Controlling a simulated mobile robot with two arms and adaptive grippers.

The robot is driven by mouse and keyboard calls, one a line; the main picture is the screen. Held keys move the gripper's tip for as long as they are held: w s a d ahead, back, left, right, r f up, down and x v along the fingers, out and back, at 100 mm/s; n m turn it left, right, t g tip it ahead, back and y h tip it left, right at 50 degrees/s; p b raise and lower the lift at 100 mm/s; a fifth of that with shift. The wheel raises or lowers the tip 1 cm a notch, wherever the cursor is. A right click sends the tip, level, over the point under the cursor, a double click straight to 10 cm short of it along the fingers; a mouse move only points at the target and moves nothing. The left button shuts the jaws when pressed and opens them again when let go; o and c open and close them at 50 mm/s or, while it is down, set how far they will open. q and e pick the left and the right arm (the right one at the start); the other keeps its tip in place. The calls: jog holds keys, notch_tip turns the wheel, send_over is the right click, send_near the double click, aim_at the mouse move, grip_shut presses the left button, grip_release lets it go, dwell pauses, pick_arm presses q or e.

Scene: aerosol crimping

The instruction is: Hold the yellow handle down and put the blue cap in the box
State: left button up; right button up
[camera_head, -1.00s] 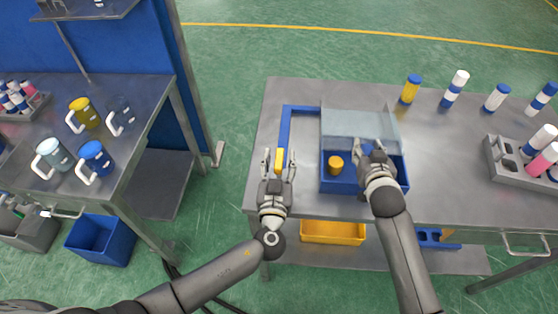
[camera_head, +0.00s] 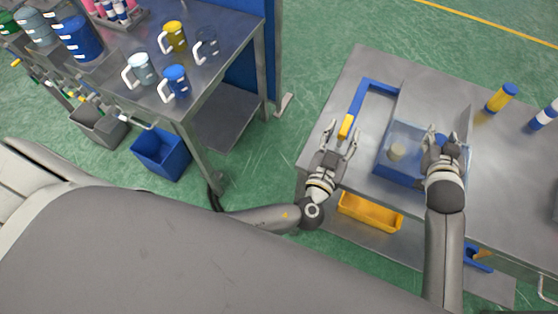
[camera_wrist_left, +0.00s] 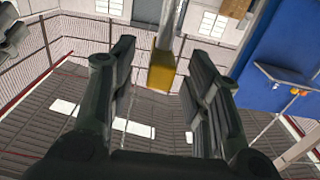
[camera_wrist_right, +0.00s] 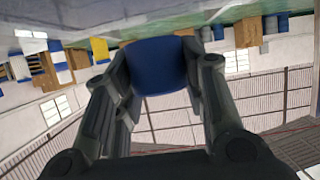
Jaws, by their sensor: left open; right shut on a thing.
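The yellow handle (camera_head: 346,126) is at the near end of a blue bar (camera_head: 358,97) on the table. My left gripper (camera_head: 337,136) is open, its fingers at either side of the handle. In the left wrist view the handle (camera_wrist_left: 161,78) shows between the spread fingers. My right gripper (camera_head: 441,143) is shut on the blue cap (camera_wrist_right: 158,66), held by the right side of the blue box (camera_head: 397,176). A pale see-through panel (camera_head: 408,133) stands over the box, and a cylinder (camera_head: 397,152) shows through it.
A yellow bin (camera_head: 370,213) sits below the table's front edge.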

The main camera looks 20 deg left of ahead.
pick_arm(q)
jog(key=s, duration=0.9)
jog(key=shift+w+a+r+n+g+y, duration=0.5)
jog(key=shift+w+a+r+n+g, duration=0.85)
jog(key=shift+w+n, duration=2.15)
jog(key=shift+w+a+r+n+g+y, duration=0.65)
jog(key=shift+w+a+n+g, duration=1.05)
jog(key=shift+w+n, duration=1.75)
jog(key=s+d+r+m+g+h, duration=0.1)
jog(key=s+d+r+g+h, duration=0.2)
jog(key=d+r+g+h, duration=0.45)
jog(key=w+a+f+m+t, duration=0.1)
jog(key=w+m, duration=0.1)
jog(key=w, duration=0.5)
jog(key=w+a+f+m+t, duration=0.1)
jog(key=w+a+f+t, duration=0.1)
jog(key=w+a+f, duration=0.5)
jog(key=w+a+f+m+t, duration=0.1)
jog(key=a+f+t, duration=0.1)
jog(key=a+f, duration=0.6)
jog(key=s+a+f+m+g+y, duration=0.1)
jog(key=s+f, duration=0.7)
jog(key=f, duration=0.4)
jog(key=s+a+f+m+g+y, duration=0.1)
jog(key=s+a+f+m+y, duration=0.1)
jog(key=s+f, duration=0.7)
notch_tip(320, 180, down, 4)
jog(key=shift+s+r+g+y, duration=0.2)
jog(key=shift+r+g+y, duration=0.1)
jog(key=shift+g, duration=0.1)
